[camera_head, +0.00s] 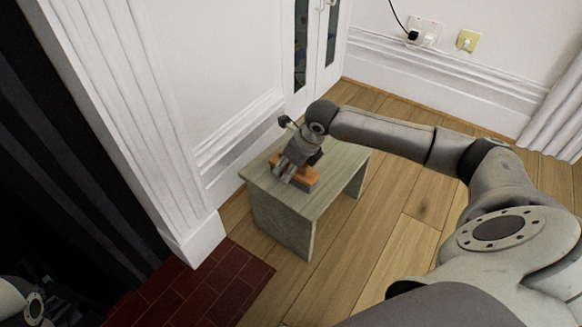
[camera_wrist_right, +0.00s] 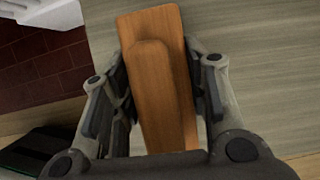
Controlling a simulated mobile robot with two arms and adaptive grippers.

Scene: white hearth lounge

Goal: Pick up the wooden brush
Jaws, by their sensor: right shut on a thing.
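The wooden brush (camera_head: 308,178) is an orange-brown block on or just above the top of a small grey-green wooden table (camera_head: 338,160). My right gripper (camera_head: 284,174) reaches down over the table and is shut on the brush. In the right wrist view the brush (camera_wrist_right: 157,75) lies lengthwise between the two fingers of my right gripper (camera_wrist_right: 160,85), with a raised ridge along its face. Its near end is hidden by the gripper body. Part of my left arm (camera_head: 30,303) shows at the bottom left corner, dark and cut off, so its jaws cannot be made out.
A white fluted pilaster (camera_head: 115,110) and wall stand left of the table. Dark red tiles (camera_head: 205,290) lie in front of the pilaster. Wooden floor (camera_head: 410,225) is open to the right. A white cabinet (camera_head: 325,50) and wall sockets (camera_head: 425,32) are behind.

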